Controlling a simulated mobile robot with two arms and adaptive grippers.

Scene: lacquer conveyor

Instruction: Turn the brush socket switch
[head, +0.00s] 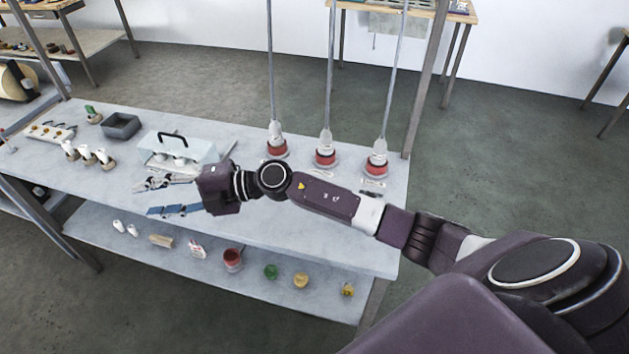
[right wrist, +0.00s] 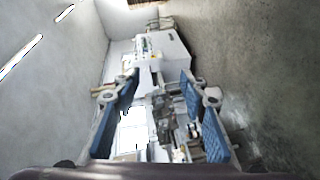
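My right gripper (head: 150,197) reaches in from the right over the left part of the bench and points left. Its two blue-padded fingers are apart, with nothing held between them; they also show spread in the right wrist view (right wrist: 160,80). A pale strip with small yellowish knobs (head: 50,132) lies at the far left of the bench, beyond the fingertips. Several white pieces on brown bases (head: 90,155) stand nearer the gripper. I cannot tell which part is the brush socket switch. My left gripper is not in view.
A clear-sided box with a black handle (head: 178,148) stands just behind the gripper. A dark grey tray (head: 121,126) is at the back left. Three red-based fittings hang on rods over the right side, including the middle one (head: 325,157). The lower shelf (head: 190,285) holds jars and small items.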

